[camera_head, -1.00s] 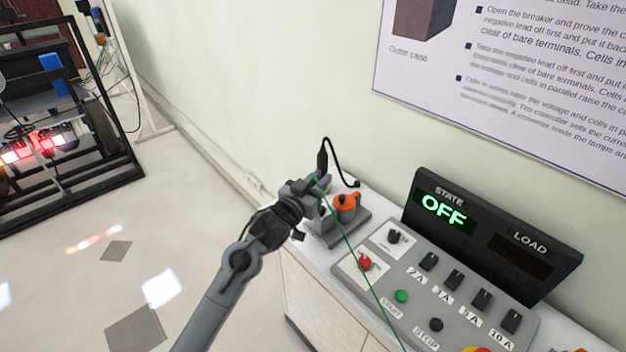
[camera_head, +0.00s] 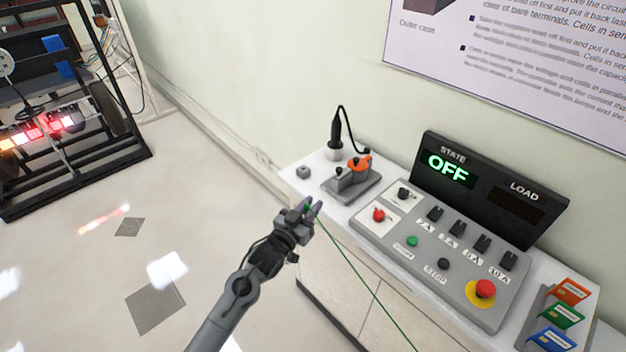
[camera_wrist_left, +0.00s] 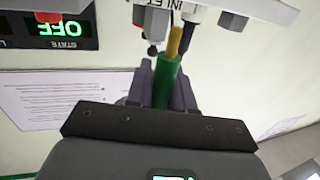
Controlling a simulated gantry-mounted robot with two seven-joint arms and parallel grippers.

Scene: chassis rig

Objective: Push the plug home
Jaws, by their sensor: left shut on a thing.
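My left gripper (camera_head: 312,207) is shut on a green plug, off the front edge of the bench in the head view. A thin green cable (camera_head: 352,267) runs from there to the lower right. In the left wrist view the green plug (camera_wrist_left: 166,82) sits between the fingers (camera_wrist_left: 166,88), its brass tip (camera_wrist_left: 175,42) pointing up the picture towards a white face with an INLET label (camera_wrist_left: 160,14). The tip looks apart from that face, but depth is hard to judge. My right gripper is not in view.
A grey fixture with an orange handle (camera_head: 358,163) and an upright black plug (camera_head: 336,131) stand on the bench (camera_head: 297,180). A control panel (camera_head: 425,255) with switches and a red button lies to the right. Its display (camera_head: 448,171) reads OFF.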

